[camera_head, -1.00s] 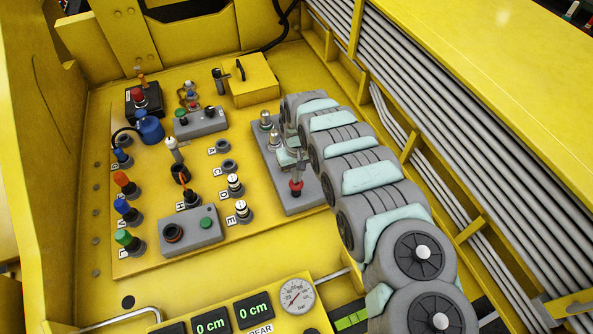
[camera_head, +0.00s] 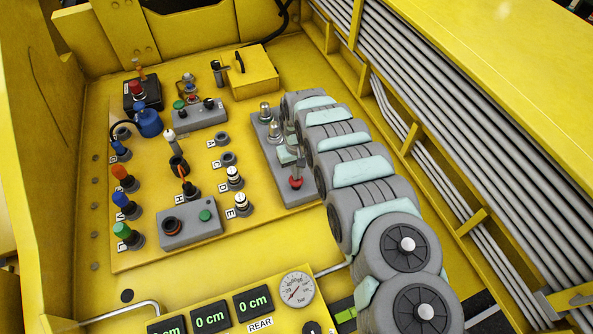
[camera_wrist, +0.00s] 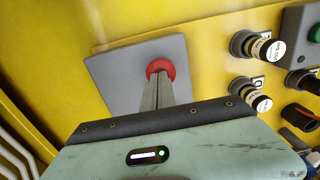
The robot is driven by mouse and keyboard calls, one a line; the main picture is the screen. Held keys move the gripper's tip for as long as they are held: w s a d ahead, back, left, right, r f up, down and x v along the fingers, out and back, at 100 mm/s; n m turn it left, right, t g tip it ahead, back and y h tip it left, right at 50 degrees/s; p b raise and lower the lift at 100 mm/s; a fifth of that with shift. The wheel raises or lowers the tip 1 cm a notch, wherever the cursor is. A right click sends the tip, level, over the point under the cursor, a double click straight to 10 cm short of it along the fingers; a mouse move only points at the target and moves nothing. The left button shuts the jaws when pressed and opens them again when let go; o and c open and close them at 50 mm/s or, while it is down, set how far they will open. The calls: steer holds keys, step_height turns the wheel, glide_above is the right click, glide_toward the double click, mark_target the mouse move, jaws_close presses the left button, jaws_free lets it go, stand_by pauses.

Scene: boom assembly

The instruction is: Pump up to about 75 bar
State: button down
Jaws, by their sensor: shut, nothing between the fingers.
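A grey pump plate (camera_head: 309,194) is on the yellow panel, partly hidden behind my arm. A red knob (camera_head: 295,182) is at its near end, and the knob also shows in the wrist view (camera_wrist: 160,67). My gripper (camera_head: 298,172) is shut and empty. Its fingertips (camera_wrist: 159,80) overlap the knob's near edge in the wrist view; I cannot tell whether they touch it. A round pressure gauge (camera_head: 296,289) marked in bar is on the front console. Its needle is too small to read surely, but seems to point to the lower left.
Left of the pump plate are white-topped knobs (camera_head: 234,177), a grey box (camera_head: 190,226) with a green button, and several coloured knobs. A yellow box (camera_head: 250,72) stands behind. Grey pipes (camera_head: 450,130) run along the right. The console displays (camera_head: 252,304) read 0 cm.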

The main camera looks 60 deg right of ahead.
steer(key=shift+a+f, duration=0.1)
steer(key=shift+f, duration=0.1)
step_height(320, 180, up, 14)
steer(key=p, duration=0.3)
steer(key=shift+d+r, duration=0.2)
stand_by(0.6)
